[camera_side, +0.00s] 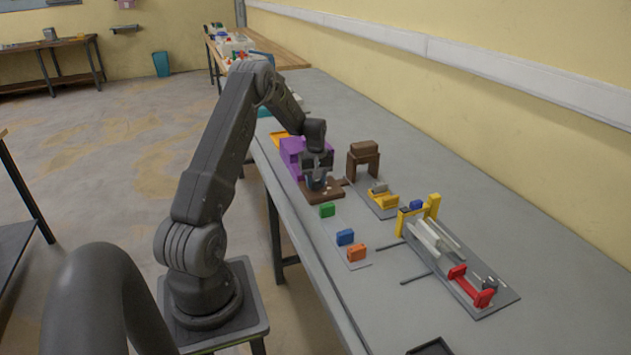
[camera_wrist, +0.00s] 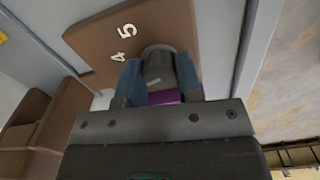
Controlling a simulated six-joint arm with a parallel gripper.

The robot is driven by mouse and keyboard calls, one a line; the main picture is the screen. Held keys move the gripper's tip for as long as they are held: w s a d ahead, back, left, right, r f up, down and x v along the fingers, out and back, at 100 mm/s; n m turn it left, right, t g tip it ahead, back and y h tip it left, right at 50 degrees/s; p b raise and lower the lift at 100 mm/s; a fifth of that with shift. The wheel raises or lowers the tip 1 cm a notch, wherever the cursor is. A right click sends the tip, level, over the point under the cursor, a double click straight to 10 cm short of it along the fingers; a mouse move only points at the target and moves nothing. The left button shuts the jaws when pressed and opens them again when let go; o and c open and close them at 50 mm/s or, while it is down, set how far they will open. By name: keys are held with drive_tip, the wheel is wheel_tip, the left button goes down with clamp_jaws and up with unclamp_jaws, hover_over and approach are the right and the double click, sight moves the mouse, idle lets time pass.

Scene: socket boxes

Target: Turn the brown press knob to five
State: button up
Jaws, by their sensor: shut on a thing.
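The brown base plate (camera_side: 333,196) lies on the bench under my gripper (camera_side: 317,183). In the wrist view, the plate (camera_wrist: 88,38) shows the white numbers 5 (camera_wrist: 127,31) and 4 (camera_wrist: 119,57) to the upper left of a grey round knob (camera_wrist: 157,58). My gripper (camera_wrist: 158,80) has its two blue fingers on opposite sides of this knob and is shut on it. A light mark shows on the knob, but I cannot tell which number it points to. Other numbers are hidden by the gripper. A brown arch-shaped press (camera_side: 363,160) stands just to the right.
A purple block (camera_side: 290,150) stands close behind my gripper. Green (camera_side: 327,210), blue (camera_side: 345,237) and orange (camera_side: 357,253) blocks line the bench's front side. A yellow-and-grey device (camera_side: 383,198) and a slider fixture with red parts (camera_side: 472,287) stand to the right. The bench's back strip is clear.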

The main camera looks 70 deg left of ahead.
sight(316, 181)
drive_tip(key=m, duration=0.4)
drive_tip(key=shift+m, duration=0.3)
drive_tip(key=m, duration=0.3)
drive_tip(key=shift+m, duration=0.3)
drive_tip(key=m, duration=0.4)
drive_tip(key=shift+m, duration=2.2)
drive_tip(key=o, duration=0.9)
drive_tip(key=shift+o, duration=0.2)
drive_tip(key=shift+r, duration=0.1)
wheel_tip(316, 181, up, 14)
